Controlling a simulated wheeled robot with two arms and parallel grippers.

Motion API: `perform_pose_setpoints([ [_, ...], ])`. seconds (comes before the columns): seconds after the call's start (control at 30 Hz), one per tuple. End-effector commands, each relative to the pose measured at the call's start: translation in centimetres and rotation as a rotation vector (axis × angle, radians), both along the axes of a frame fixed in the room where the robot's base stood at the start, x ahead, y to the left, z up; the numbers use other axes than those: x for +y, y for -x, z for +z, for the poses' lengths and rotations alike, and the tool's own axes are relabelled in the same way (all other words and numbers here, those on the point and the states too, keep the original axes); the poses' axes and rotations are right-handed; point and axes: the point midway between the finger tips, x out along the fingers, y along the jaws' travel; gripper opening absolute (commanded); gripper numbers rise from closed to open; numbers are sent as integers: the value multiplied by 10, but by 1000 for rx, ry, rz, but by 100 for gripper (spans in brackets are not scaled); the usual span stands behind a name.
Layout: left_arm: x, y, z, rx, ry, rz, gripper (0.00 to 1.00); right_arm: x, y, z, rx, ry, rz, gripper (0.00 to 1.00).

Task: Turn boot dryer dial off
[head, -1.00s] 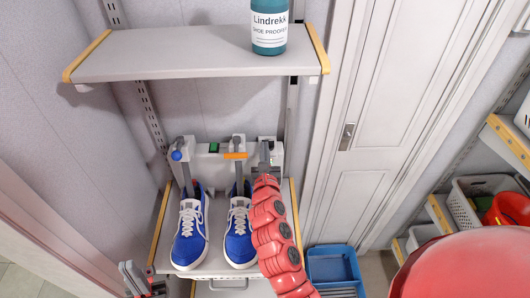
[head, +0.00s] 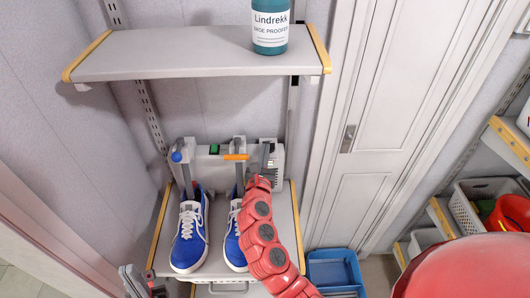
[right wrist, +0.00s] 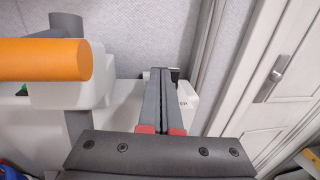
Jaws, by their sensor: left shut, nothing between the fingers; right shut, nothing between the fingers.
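The boot dryer (head: 203,160) is a pale grey box at the back of the lower shelf, with upright grey tubes, a blue ball (head: 177,156), a green part (head: 214,149) and an orange bar (head: 236,157). The orange bar is large at left in the right wrist view (right wrist: 45,60). My right gripper (head: 267,150) is shut and empty at the dryer's right end; its fingers (right wrist: 160,75) point at the box. A small dark part shows behind the fingertips; I cannot tell whether it is the dial or whether they touch. My left gripper (head: 130,279) is shut and empty at bottom left.
Blue shoes (head: 190,235) stand on the lower shelf before the dryer, one partly behind my right arm. The upper shelf (head: 180,55) holds a teal bottle (head: 270,25) above. A blue bin (head: 333,268) stands at lower right, near the closed door (head: 375,120).

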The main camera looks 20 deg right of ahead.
Motion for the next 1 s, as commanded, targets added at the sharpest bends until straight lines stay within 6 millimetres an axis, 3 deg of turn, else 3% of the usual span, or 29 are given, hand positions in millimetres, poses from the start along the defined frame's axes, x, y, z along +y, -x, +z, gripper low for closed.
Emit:
perform_pose_setpoints([
  [0.53, 0, 0, -7, 0, 0, 0, 0, 5, -3, 1, -4, 4, -119, 0],
  [1.0, 0, 0, 3, 0, 0, 0, 0, 10, -10, 3, -3, 1, -120, 0],
])
